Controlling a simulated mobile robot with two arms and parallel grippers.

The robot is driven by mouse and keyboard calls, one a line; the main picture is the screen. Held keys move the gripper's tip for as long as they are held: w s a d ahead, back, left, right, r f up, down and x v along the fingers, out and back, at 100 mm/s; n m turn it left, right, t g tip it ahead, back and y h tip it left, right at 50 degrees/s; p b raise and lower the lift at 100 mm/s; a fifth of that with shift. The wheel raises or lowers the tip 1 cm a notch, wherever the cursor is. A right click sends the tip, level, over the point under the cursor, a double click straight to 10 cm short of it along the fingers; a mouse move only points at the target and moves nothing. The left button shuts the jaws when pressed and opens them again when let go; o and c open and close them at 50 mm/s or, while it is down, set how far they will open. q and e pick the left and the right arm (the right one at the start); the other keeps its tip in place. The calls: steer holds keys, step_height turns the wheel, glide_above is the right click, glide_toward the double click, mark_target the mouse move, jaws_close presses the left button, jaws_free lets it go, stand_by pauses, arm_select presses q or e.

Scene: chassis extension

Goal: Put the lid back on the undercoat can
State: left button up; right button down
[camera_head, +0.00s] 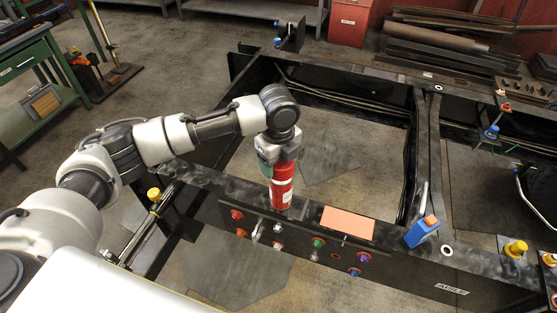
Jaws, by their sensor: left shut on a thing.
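The undercoat can (281,194) is a red cylinder with a pale label patch. It stands upright on the black chassis beam near the middle of the head view. My left gripper (279,161) points down right over the can's top and is shut on the lid there. The fingers hide most of the lid, and I cannot tell whether it is seated on the can or just above it. My right gripper is not in view.
A flat orange pad (347,223) lies on the beam right of the can. Coloured knobs line the beam's front face. Metal bars (440,60) lie at the back right, near a red box (348,22).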

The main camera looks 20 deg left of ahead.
arm_select(q)
steer(key=shift+p, duration=0.5)
stand_by(0.4)
steer(key=o, duration=1.1)
steer(key=shift+r+p, duration=1.3)
steer(key=shift+p, duration=0.15)
steer(key=shift+r+p, duration=0.3)
steer(key=shift+r, duration=1.9)
